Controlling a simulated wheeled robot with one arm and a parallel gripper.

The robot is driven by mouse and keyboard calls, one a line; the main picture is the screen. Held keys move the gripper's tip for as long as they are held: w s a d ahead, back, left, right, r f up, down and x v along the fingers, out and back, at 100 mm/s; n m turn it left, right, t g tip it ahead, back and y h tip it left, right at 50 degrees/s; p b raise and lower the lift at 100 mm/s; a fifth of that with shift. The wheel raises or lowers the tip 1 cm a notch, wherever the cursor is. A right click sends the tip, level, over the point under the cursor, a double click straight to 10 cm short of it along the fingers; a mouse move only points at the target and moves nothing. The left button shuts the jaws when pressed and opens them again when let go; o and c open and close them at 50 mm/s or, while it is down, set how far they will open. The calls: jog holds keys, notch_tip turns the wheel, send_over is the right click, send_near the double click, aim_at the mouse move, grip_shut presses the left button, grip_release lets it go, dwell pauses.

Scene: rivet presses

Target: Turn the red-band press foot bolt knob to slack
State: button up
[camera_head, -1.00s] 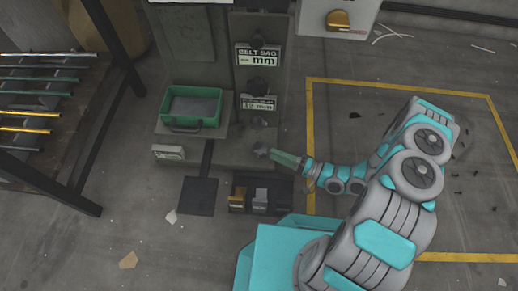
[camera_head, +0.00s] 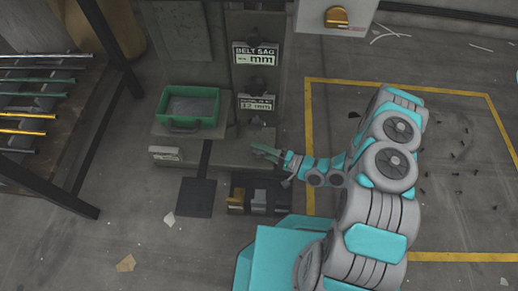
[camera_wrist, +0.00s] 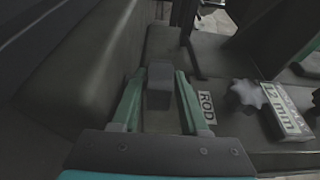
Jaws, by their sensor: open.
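My gripper (camera_head: 265,151) is low at the right front of the grey press base (camera_head: 222,152) in the head view. In the wrist view my gripper (camera_wrist: 160,72) has its two green fingers apart. A dark, blocky knob-like piece (camera_wrist: 158,88) stands between them, with no clear contact. A grey star-shaped knob (camera_wrist: 248,94) sits to the right, outside the fingers, beside a "12 mm" label (camera_wrist: 288,112). A "ROD" label (camera_wrist: 207,108) is by the right finger. No red band shows clearly, so I cannot tell which piece is the foot bolt knob.
A green tray (camera_head: 188,123) rests on a ledge left of the press column. Small blocks (camera_head: 236,201) stand in a dark holder in front of the base. A rod rack (camera_head: 35,95) is at far left. Yellow-lined floor (camera_head: 460,254) lies right.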

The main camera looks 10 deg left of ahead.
jog(key=shift+c, duration=0.3)
grip_shut()
jog(key=shift+n+g, duration=0.4)
jog(key=shift+g, duration=0.3)
jog(key=shift+n+g+y, duration=0.4)
jog(key=shift+n+g, duration=0.8)
jog(key=shift+g, duration=0.5)
jog(key=shift+n+g+h, duration=0.35)
jog(key=shift+n+g, duration=0.75)
jog(key=shift+g, duration=0.7)
jog(key=shift+n+g+h, duration=0.35)
jog(key=shift+n+g, duration=0.75)
jog(key=shift+g, duration=0.7)
jog(key=shift+o, duration=0.3)
grip_release()
